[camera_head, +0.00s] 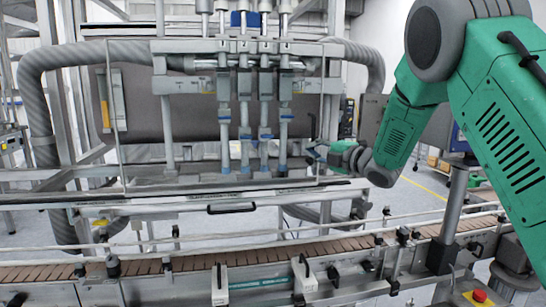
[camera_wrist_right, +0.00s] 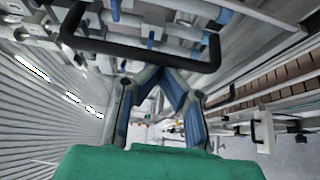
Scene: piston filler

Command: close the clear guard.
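The clear guard is hard to make out in front of the filler's nozzles; only thin edge lines show in the head view. A dark upright handle (camera_head: 312,126) shows near its right side. The same-looking black bar handle (camera_wrist_right: 145,54) crosses the right wrist view, close to my fingers. My right gripper (camera_head: 312,152) is just below and beside the handle in the head view. Its fingers (camera_wrist_right: 163,74) slope inward and their tips meet by the bar; nothing shows between them. I cannot tell whether they touch the handle. My left gripper is out of view.
A second black handle (camera_head: 232,208) sits on the front rail. The slatted conveyor (camera_head: 200,246) runs across the front, with rails and brackets. Nozzles (camera_head: 265,130) stand behind the guard area. A grey hose (camera_head: 40,100) curves at left.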

